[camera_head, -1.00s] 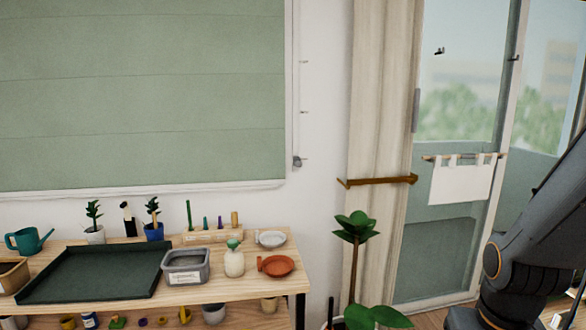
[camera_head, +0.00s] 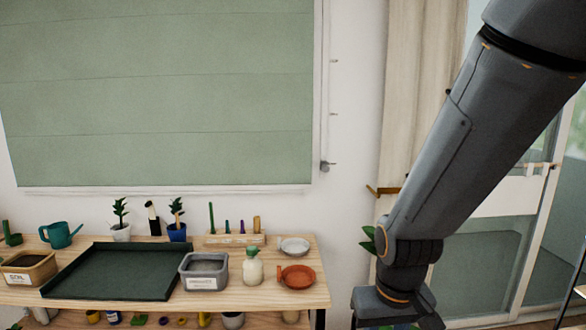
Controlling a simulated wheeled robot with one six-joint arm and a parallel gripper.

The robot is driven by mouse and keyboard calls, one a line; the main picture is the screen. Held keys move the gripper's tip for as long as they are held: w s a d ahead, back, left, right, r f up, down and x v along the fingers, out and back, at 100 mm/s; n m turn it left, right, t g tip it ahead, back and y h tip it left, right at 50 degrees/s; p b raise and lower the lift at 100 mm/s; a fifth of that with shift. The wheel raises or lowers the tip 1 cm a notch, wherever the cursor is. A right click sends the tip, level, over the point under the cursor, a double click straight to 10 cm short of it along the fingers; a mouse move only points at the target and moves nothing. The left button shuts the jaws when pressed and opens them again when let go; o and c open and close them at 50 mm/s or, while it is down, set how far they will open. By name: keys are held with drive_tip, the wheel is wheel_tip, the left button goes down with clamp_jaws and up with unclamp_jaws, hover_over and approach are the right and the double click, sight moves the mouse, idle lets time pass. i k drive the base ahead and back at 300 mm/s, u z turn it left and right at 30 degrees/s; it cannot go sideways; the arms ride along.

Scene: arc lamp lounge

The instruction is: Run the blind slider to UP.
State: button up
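The green blind (camera_head: 165,95) hangs over the window at the upper left, lowered to just above the bench. To its right a thin vertical rail (camera_head: 328,110) runs down the white wall, with small pegs on it. The small grey slider (camera_head: 325,166) sits at the low end of the rail. My arm crosses the right side of the view. The end of my gripper is not in view, and nothing touches the slider.
A beige curtain (camera_head: 408,100) and glass door stand to the right.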

sight(324, 167)
drive_tip(key=z, duration=0.05)
drive_tip(key=i, duration=0.9)
drive_tip(key=z, duration=0.5)
